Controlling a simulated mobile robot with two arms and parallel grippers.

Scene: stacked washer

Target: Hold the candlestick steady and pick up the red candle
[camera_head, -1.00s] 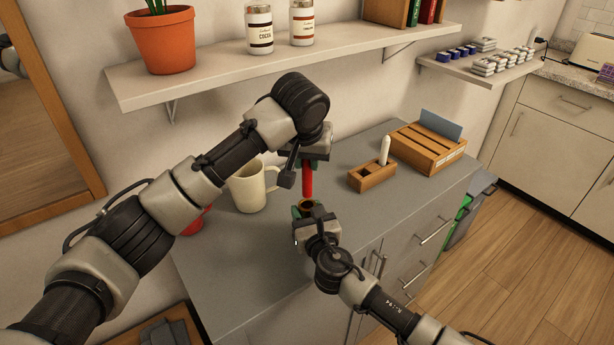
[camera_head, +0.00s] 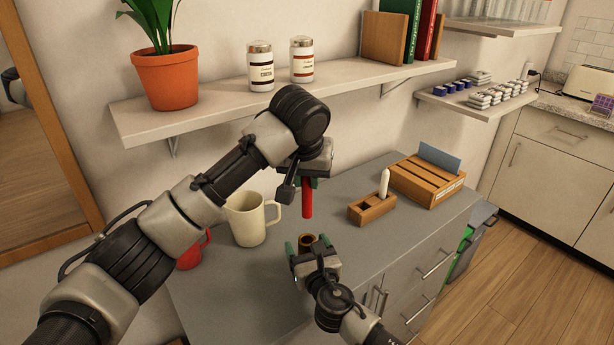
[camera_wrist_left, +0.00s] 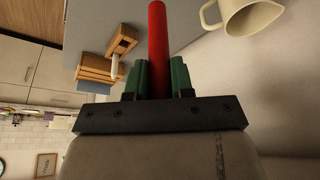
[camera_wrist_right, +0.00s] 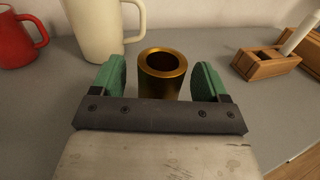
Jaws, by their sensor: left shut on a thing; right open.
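The red candle (camera_head: 307,198) hangs upright below my left gripper (camera_head: 309,180), which is shut on its upper part. It also shows between the green fingers in the left wrist view (camera_wrist_left: 157,40). The candle's lower end is clear of the candlestick, above and apart from it. The brass candlestick (camera_wrist_right: 162,72) stands upright on the grey counter with its round socket empty. My right gripper (camera_wrist_right: 160,82) is open, its green fingers on either side of the candlestick with gaps showing. In the head view the candlestick (camera_head: 307,241) is partly hidden by the right gripper.
A cream mug (camera_head: 250,222) and a red mug (camera_head: 192,250) stand left on the counter (camera_head: 370,240). A small wooden box (camera_head: 371,209) with a white candle and a slatted wooden organizer (camera_head: 428,182) are at right. A shelf (camera_head: 215,104) hangs above the left arm.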

